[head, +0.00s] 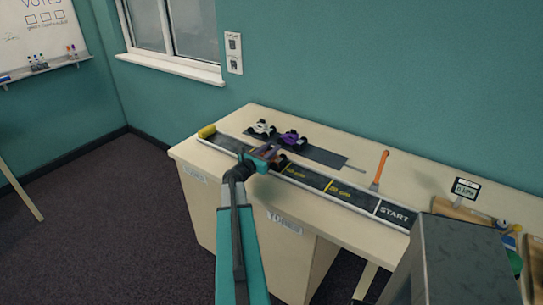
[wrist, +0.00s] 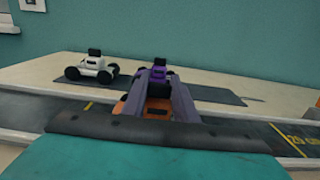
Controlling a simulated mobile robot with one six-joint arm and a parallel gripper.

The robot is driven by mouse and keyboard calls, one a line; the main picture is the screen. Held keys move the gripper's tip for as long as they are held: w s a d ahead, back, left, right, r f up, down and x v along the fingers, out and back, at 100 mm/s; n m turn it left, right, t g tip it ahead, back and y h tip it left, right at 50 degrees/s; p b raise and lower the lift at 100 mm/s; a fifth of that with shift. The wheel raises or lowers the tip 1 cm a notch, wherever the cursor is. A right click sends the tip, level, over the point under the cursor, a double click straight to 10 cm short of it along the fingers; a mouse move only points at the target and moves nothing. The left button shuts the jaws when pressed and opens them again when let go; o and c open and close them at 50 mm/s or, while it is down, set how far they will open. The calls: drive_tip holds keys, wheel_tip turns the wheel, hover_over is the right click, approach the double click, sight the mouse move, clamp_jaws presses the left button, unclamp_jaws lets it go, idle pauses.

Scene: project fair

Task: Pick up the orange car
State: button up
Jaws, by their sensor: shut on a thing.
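The orange car (wrist: 158,104) is between the fingers of my gripper (wrist: 160,88) in the wrist view, partly hidden by the fingers and the dark gripper edge. In the head view my gripper (head: 270,154) is shut on it over the track, near the end with the yellow block. The car is mostly covered there. I cannot tell whether its wheels touch the track.
A purple car (head: 291,138) and a white car (head: 262,128) stand on a dark strip (head: 322,156) behind the track (head: 308,177). A yellow block (head: 207,131) closes the track's left end.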

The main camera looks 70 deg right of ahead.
drive_tip(key=shift+r, duration=0.2)
drive_tip(key=shift+r+b, duration=0.45)
drive_tip(key=shift+r, duration=0.25)
drive_tip(key=shift+r+b, duration=0.35)
drive_tip(key=shift+r, duration=0.55)
drive_tip(key=s+a+r+p, duration=0.1)
drive_tip(key=s+a+p, duration=0.2)
drive_tip(key=s+a, duration=0.6)
drive_tip(key=shift+s+r, duration=0.35)
drive_tip(key=shift+s, duration=0.2)
drive_tip(key=s+a+p, duration=0.1)
drive_tip(key=p, duration=0.3)
drive_tip(key=shift+p, duration=0.6)
drive_tip(key=shift+s+a+f+p, duration=0.1)
drive_tip(key=shift+s+a+p, duration=0.3)
drive_tip(key=shift+p, duration=0.9)
